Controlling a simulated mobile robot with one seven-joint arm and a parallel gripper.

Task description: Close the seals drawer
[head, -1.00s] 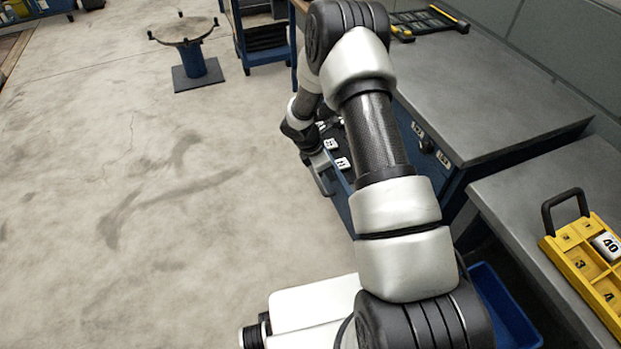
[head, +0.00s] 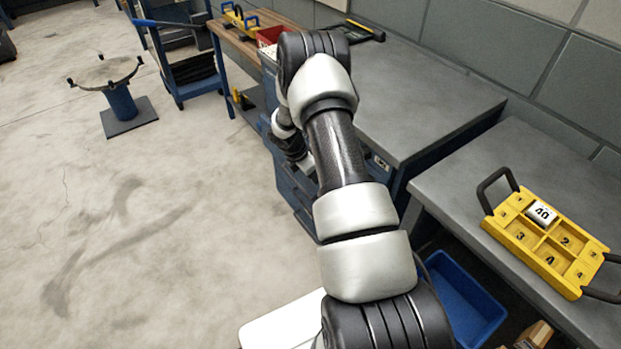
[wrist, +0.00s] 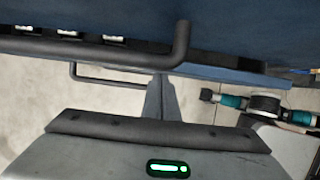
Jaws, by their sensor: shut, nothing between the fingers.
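In the head view my arm hides most of the drawer unit's front, and my gripper is out of sight behind it. Part of the blue drawer unit (head: 296,190) shows beside my arm. In the wrist view my gripper (wrist: 161,88) is shut and empty, its fingers close to a dark bar handle (wrist: 110,50) on a blue front (wrist: 240,35). Whether they touch it I cannot tell. A second, thinner handle (wrist: 110,81) shows beyond. Small white labelled pieces (wrist: 68,34) sit in a row along a dark gap. I cannot tell which drawer is the seals drawer, or how far it stands out.
The grey bench top (head: 420,95) lies right of my arm. A yellow tray (head: 545,240) with numbered compartments stands on the nearer bench. A blue bin (head: 460,300) is below. A round stand (head: 120,100) and a blue cart (head: 185,75) are farther back. Floor on the left is clear.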

